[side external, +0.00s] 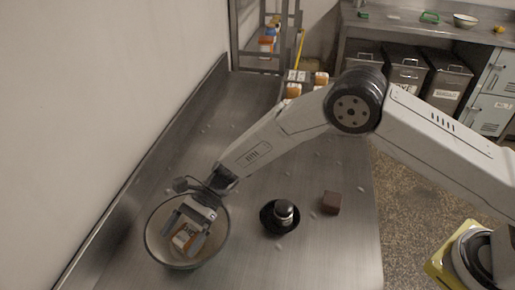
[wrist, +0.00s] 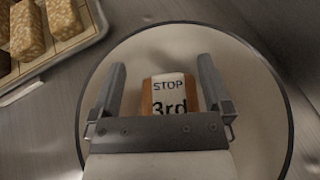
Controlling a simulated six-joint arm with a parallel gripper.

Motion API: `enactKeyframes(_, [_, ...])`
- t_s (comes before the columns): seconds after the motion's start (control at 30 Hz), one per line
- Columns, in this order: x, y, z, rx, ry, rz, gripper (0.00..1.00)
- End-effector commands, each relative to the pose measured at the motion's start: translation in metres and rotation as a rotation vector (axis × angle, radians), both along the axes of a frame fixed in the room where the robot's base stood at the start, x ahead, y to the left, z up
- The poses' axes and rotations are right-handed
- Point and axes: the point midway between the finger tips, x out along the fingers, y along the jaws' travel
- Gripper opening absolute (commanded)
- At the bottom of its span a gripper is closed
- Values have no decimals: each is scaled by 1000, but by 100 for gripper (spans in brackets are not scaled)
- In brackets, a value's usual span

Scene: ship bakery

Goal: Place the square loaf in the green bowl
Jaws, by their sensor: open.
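A wide round bowl with a dark greenish rim and pale inside (side external: 158,250) stands at the front left of the steel counter. It also fills much of the wrist view (wrist: 255,115). An orange-brown squarish loaf with a white printed band (side external: 181,240) lies inside the bowl. In the wrist view the loaf (wrist: 170,84) shows "STOP 3rd", and its near part is hidden by the gripper. My gripper (side external: 183,232) reaches down into the bowl. Its fingers (wrist: 160,66) are open on either side of the loaf, with a gap visible at each side.
A dark round dish with a domed black-and-grey item (side external: 283,212) and a brown block (side external: 332,202) stand right of the bowl. A tray with golden loaves (wrist: 78,42) is at upper left in the wrist view. Banded loaves (side external: 321,79) are at the back. A wall borders the left.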

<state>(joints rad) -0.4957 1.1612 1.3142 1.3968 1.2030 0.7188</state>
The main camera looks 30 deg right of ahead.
Motion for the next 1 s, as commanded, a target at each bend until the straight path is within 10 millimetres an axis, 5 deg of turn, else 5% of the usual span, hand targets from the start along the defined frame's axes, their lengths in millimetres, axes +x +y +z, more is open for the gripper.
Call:
enactKeyframes(0.6, [35,-82,37,0,0,-3,100])
enactKeyframes(1.0, [43,-103,47,-1,0,0,100])
